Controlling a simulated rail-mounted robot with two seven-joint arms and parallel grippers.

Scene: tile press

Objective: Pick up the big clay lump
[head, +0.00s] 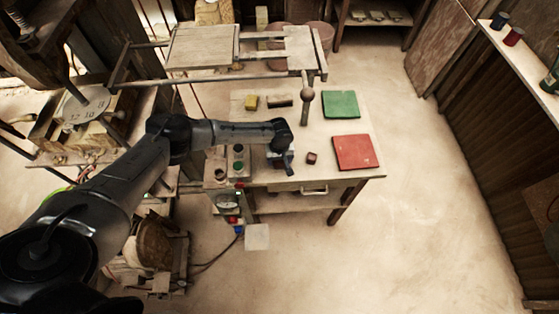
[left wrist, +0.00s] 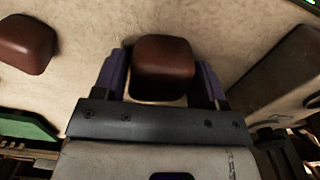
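A brown, rounded clay lump (left wrist: 163,68) lies between the two purple fingers of my left gripper (left wrist: 158,80) in the left wrist view. The fingers stand apart on either side of it, with a narrow gap at least on the left; contact is hard to judge. A second brown lump (left wrist: 27,43) lies clear of the fingers at upper left. In the head view my left gripper (head: 284,165) points down near the table's front edge. A small red-brown lump (head: 312,158) shows to its right; the lump at the gripper is hidden there. My right gripper is out of view.
The wooden table (head: 300,178) also bears a green square (head: 341,104), a red square (head: 355,152), a yellowish block (head: 251,103) and a dark block (head: 280,101). A control box with buttons (head: 238,165) stands left of the gripper. A press frame (head: 200,48) overhangs the table's back.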

